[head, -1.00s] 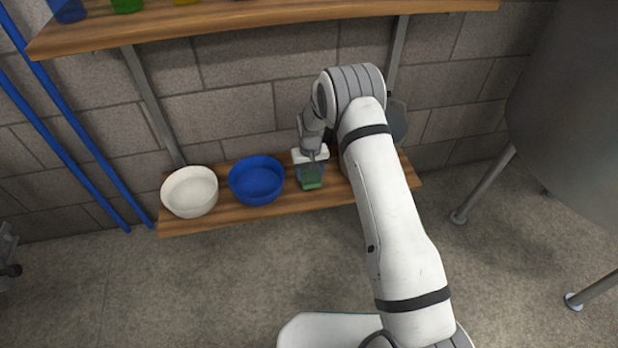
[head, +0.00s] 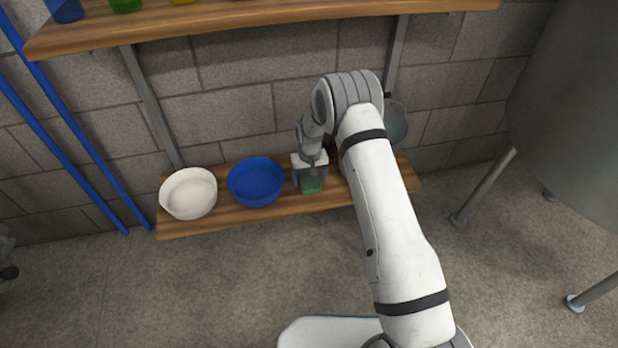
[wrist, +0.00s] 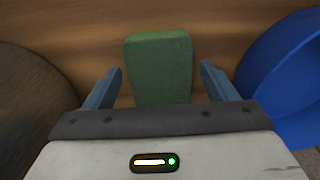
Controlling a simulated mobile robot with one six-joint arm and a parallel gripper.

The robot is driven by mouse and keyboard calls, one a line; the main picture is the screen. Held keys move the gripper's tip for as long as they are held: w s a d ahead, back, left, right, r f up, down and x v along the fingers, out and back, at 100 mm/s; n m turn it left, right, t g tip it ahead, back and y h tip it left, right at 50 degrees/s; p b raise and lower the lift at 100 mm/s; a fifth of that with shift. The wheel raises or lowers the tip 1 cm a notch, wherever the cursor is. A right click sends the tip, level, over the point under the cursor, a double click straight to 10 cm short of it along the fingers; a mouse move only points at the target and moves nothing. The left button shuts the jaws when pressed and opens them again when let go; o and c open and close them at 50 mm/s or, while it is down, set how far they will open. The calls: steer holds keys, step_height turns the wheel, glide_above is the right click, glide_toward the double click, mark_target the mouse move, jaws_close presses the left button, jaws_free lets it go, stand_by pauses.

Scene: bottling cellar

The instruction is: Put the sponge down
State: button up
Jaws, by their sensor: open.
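The green sponge (head: 311,185) lies on the lower wooden shelf (head: 232,217), to the right of the blue bowl. In the wrist view the sponge (wrist: 159,68) sits between the two fingers of my gripper (wrist: 160,82), with a gap on each side. My gripper (head: 310,180) is open over the sponge in the head view, and its fingers are not touching it. Part of the sponge's near end is hidden by the gripper body in the wrist view.
The blue bowl (head: 256,184) stands close on the left of the sponge, and a white bowl (head: 188,194) stands farther left. A greyish bowl-like thing (head: 396,124) shows partly behind my arm. An upper shelf (head: 260,20) with coloured things is above. A large grey tank (head: 570,110) stands at right.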

step_height(320, 180, up, 12)
steer(key=p, duration=0.4)
step_height(320, 180, up, 13)
steer(key=m, duration=0.1)
glide_above(309, 179)
steer(key=s+d, duration=0.6)
steer(key=d, duration=0.1)
steer(key=s+d+r, duration=0.5)
steer(key=s+r, duration=0.3)
steer(key=r, duration=0.1)
steer(key=s+d+r+m, duration=0.1)
steer(key=s+d+r, duration=0.1)
steer(key=s, duration=0.8)
steer(key=s+d+r+m+t, duration=0.1)
steer(key=s+d, duration=0.3)
steer(key=s, duration=0.6)
steer(key=shift+s+d+r, duration=0.35)
steer(key=shift+d+r, duration=0.05)
steer(key=shift+r, duration=0.2)
step_height(309, 179, up, 30)
steer(key=t+p, duration=0.1)
steer(key=p, duration=2.6)
steer(key=shift+s+t, duration=0.15)
steer(key=shift+t, duration=0.15)
